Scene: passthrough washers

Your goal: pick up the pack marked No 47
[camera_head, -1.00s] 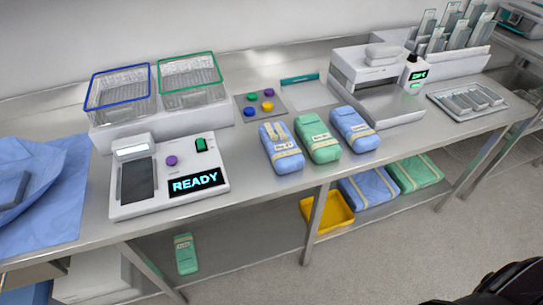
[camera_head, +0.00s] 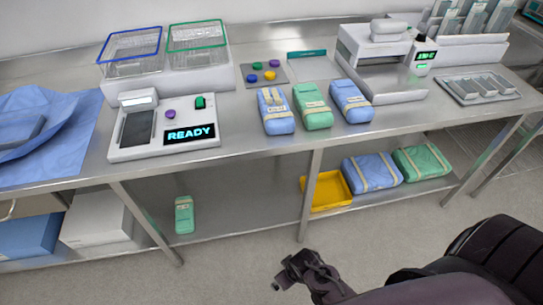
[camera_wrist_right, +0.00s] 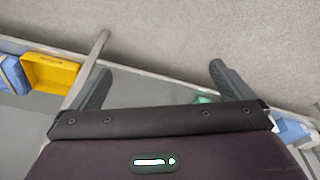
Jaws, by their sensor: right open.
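Three strapped packs lie side by side on the steel table in the head view: a blue pack (camera_head: 276,110), a green pack (camera_head: 312,106) and another blue pack (camera_head: 351,101). A small green pack (camera_head: 184,215) stands on the lower shelf; a green bit of it seems to show between my fingers in the right wrist view (camera_wrist_right: 206,99). The packs' labels are too small to read surely, so I cannot tell which is No 47. My right gripper (camera_head: 284,276) is in front of the table, low down, open and empty (camera_wrist_right: 160,82). My left gripper is out of view.
A yellow tray (camera_head: 328,191), a large blue pack (camera_head: 372,172) and a large green pack (camera_head: 421,162) are on the lower shelf. A table leg (camera_head: 309,195) stands left of the tray. A device reading READY (camera_head: 165,128) sits on top.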

